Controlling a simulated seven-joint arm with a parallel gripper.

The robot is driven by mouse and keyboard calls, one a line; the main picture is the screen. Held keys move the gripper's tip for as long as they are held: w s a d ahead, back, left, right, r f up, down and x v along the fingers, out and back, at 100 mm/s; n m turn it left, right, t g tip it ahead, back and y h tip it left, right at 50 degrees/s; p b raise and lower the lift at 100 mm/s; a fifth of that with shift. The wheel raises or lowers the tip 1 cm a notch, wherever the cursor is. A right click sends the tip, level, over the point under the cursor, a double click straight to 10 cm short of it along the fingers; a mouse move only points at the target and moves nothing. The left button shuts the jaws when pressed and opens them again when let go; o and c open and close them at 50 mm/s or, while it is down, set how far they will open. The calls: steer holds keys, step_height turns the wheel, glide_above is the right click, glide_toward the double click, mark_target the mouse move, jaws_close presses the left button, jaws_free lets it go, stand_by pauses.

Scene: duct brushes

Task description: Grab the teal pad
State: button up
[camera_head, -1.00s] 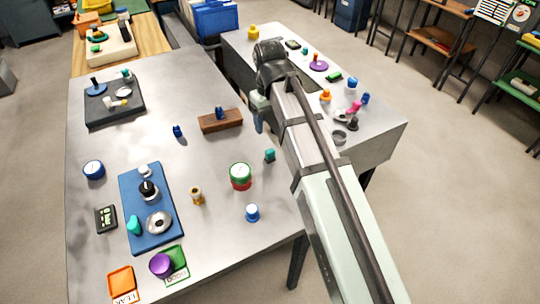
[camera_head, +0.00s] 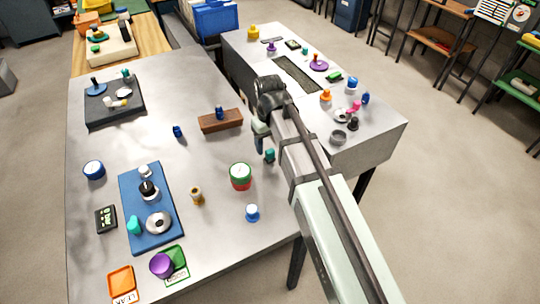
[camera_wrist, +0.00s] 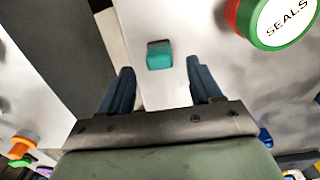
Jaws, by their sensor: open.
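The teal pad (camera_head: 269,156) is a small teal block on the grey metal table, near its right edge. In the wrist view the teal pad (camera_wrist: 159,56) lies ahead of the fingertips, roughly centred between them, with a darker strip along its far side. My gripper (camera_wrist: 160,76) is open and empty, with its two dark blue fingers on either side of the line to the pad. In the head view my gripper (camera_head: 260,143) is above the table just beside the pad; the exact height gap is hard to judge.
A round red and green SEALS tin (camera_wrist: 275,20) stands near the pad; it also shows in the head view (camera_head: 240,176). A white and blue knob (camera_head: 252,212) stands nearer the front. A second grey bench (camera_head: 370,135) with several small parts lies to the right.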

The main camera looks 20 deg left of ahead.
mark_target(270, 149)
steer(key=shift+f, duration=2.4)
steer(key=shift+c, duration=0.4)
steer(key=c, duration=1)
steer(key=shift+o, duration=0.2)
steer(key=shift+r, duration=0.1)
